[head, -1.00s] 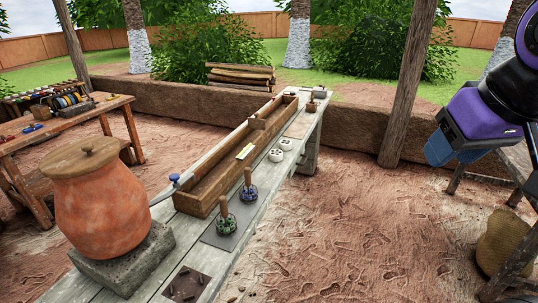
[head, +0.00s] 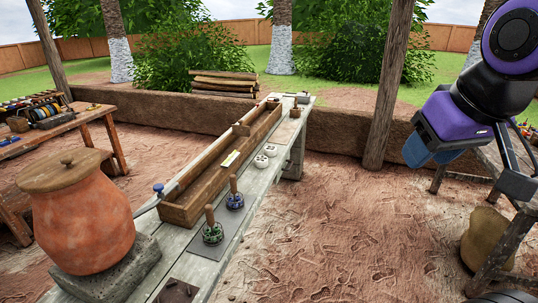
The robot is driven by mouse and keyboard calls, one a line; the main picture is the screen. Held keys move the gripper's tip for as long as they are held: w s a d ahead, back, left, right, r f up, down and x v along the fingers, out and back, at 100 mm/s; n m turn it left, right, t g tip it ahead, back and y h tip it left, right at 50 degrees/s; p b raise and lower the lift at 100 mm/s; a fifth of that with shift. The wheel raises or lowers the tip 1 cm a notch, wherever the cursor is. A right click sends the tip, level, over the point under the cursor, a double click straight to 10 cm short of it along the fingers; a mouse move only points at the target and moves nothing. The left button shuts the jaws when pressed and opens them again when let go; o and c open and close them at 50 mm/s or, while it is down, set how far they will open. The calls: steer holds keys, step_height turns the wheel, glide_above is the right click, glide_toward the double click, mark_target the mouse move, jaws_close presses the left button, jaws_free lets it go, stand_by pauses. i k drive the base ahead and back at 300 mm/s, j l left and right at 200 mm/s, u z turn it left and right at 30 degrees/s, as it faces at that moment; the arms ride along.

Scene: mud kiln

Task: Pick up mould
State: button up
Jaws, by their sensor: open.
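Two small white pieces with dark hollows lie on the long bench, right of the wooden trough; they look like moulds. The nearer white piece (head: 261,161) and the farther white piece (head: 270,150) sit close together. I cannot tell for sure which thing is the mould. My gripper (head: 431,152), purple with blue fingers, hangs in the air at the right, well apart from the bench. It is open, with nothing seen between its fingers.
The long bench (head: 237,222) holds a wooden trough (head: 178,213), a lidded clay pot (head: 80,215) and two wooden-handled tools, one green (head: 213,233), one blue (head: 235,201). A post (head: 391,85) stands behind. Bare mud ground (head: 330,235) lies right of the bench.

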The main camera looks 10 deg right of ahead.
mark_target(261, 161)
steer(key=i+l+u, duration=0.2)
steer(key=i+l, duration=0.2)
steer(key=i, duration=0.15)
steer(key=i+l+u, duration=0.25)
steer(key=i+l, duration=0.2)
steer(key=i+l+u, duration=0.2)
steer(key=i+l, duration=0.3)
steer(key=i+l+u, duration=0.25)
steer(key=i+l, duration=0.15)
steer(key=l, duration=0.3)
